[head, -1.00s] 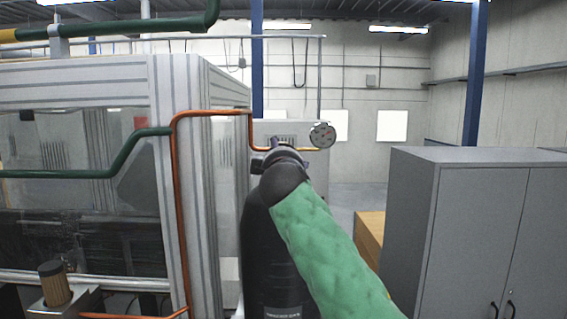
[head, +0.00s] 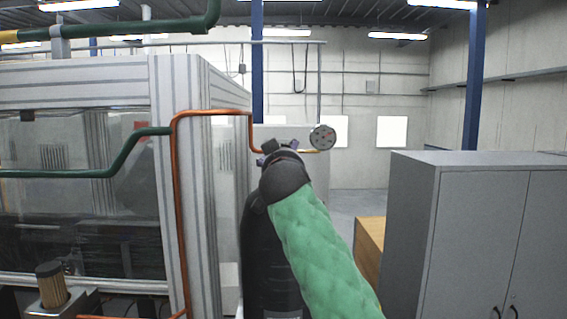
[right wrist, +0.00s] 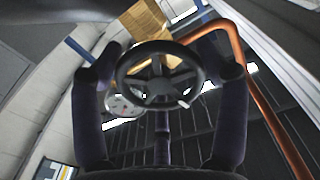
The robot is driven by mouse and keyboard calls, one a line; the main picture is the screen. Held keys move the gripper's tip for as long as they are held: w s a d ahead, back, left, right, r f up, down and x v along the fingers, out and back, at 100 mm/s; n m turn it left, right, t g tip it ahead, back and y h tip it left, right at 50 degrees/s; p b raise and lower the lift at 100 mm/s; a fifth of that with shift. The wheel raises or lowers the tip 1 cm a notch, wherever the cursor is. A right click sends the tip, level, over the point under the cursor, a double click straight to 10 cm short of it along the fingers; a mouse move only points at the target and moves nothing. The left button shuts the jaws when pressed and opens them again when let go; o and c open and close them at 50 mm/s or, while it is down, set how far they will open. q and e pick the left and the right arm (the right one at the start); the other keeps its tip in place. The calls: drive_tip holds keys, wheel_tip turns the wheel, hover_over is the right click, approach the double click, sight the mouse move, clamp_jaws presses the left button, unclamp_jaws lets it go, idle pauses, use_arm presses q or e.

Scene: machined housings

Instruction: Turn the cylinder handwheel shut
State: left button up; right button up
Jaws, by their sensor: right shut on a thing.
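The dark handwheel (right wrist: 160,75), a round rim with spokes, shows in the right wrist view between the two dark fingers of my right gripper (right wrist: 162,78). The fingers are shut on its rim from both sides. In the head view my right gripper (head: 279,151) is at the top of the black cylinder (head: 262,255), and my green-sleeved arm and wrist hide the handwheel there. The cylinder stands upright. My left gripper is not in view.
A round gauge (head: 322,137) sits just right of the gripper, and an orange pipe (head: 178,200) runs close on the left. A framed machine enclosure (head: 75,72) fills the left. A grey cabinet (head: 480,230) and a wooden box (head: 369,245) stand on the right.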

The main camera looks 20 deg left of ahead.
drive_tip(key=shift+s+d+r+m, duration=0.15)
drive_tip(key=shift+r+m, duration=0.3)
drive_tip(key=shift+m, duration=0.65)
drive_tip(key=shift+r, duration=0.1)
drive_tip(key=o, duration=1.1)
drive_tip(key=shift+w, duration=0.2)
drive_tip(key=shift+o, duration=0.2)
drive_tip(key=shift+f, duration=0.3)
drive_tip(key=shift+s, duration=0.2)
drive_tip(key=v, duration=1.1)
drive_tip(key=shift+s, duration=0.35)
